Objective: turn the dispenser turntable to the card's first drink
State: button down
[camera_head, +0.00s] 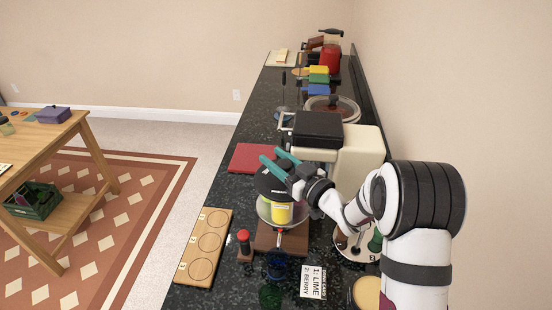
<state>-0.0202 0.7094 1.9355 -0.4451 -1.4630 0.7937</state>
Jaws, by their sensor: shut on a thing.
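The dispenser turntable (281,213) stands on the dark counter, with a yellow section facing me, some purple beside it and a black round top. My gripper (276,160) comes in from the right over that top, its teal fingers pointing left. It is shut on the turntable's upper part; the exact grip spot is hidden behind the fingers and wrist. The card (312,282) lies near the front of the counter and reads "1: LIME, 2: BERRY". The turntable's far side is hidden.
A wooden board (194,267) with three rings lies at the counter's left edge. A red-topped bottle (244,242) and blue and green glasses (271,297) are in front. A black and cream machine (360,155) stands behind my gripper.

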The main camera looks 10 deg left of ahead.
jog(key=shift+s+n+g+y, duration=0.1)
jog(key=shift+n+g+y, duration=0.2)
jog(key=shift+n, duration=0.1)
dwell(0.4)
jog(key=n+g+y, duration=0.1)
jog(key=g, duration=0.1)
jog(key=n+g+y, duration=0.1)
jog(key=n+g, duration=0.1)
jog(key=s+n+g+y, duration=0.1)
jog(key=g, duration=0.1)
jog(key=shift+a+n+g+y, duration=0.3)
jog(key=shift+s+n+g, duration=0.25)
jog(key=shift+n+g, duration=0.7)
jog(key=shift+g, duration=0.5)
jog(key=shift+s+n+g, duration=0.3)
jog(key=shift+n+g, duration=0.6)
jog(key=shift+g, duration=0.6)
jog(key=shift+s+n+g, duration=0.25)
jog(key=shift+n+g, duration=0.7)
jog(key=shift+g, duration=0.5)
jog(key=shift+c, duration=2.1)
grip_release()
jog(key=v, duration=0.7)
jog(key=shift+w+d, duration=0.1)
jog(key=shift+d, duration=0.15)
